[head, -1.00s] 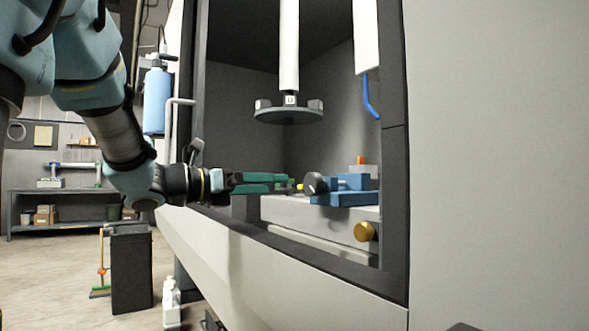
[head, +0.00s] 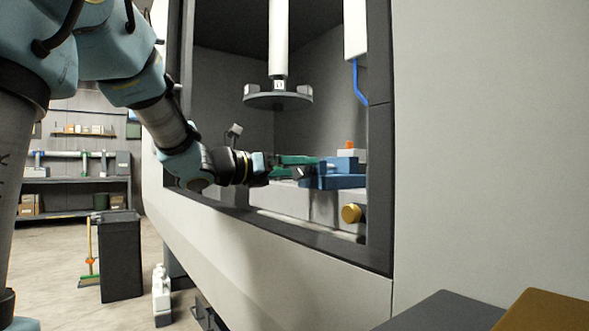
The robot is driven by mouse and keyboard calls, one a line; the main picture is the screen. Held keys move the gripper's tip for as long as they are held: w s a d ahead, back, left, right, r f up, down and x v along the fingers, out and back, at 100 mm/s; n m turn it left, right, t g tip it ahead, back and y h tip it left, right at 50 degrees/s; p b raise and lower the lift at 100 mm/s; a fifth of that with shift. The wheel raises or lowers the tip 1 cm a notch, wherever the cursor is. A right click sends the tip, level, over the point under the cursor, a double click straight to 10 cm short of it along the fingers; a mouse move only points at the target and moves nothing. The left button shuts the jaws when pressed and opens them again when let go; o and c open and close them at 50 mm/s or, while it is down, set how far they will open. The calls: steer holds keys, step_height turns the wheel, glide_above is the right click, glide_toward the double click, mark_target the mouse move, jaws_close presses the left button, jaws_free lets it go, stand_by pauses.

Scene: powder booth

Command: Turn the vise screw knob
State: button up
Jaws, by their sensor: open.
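The blue vise (head: 343,182) sits on a light grey block inside the booth opening. In the earlier view its round dark screw knob faced left toward my gripper; now my gripper's fingers hide most or all of it. My gripper (head: 312,168), with green fingers, reaches in from the left and is open at the vise's left end. I cannot tell whether the fingers touch the knob or stand around it.
A brass knob (head: 352,213) sticks out from the grey block (head: 284,201) below the vise. A round dark plate (head: 278,100) hangs on a white post above. The booth's dark frame edges the opening. A dark bin (head: 120,256) stands on the floor at left.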

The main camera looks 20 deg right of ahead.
steer(key=c, duration=1.4)
steer(key=shift+f+m+b, duration=0.1)
steer(key=shift+m+b, duration=0.2)
steer(key=shift+b, duration=0.15)
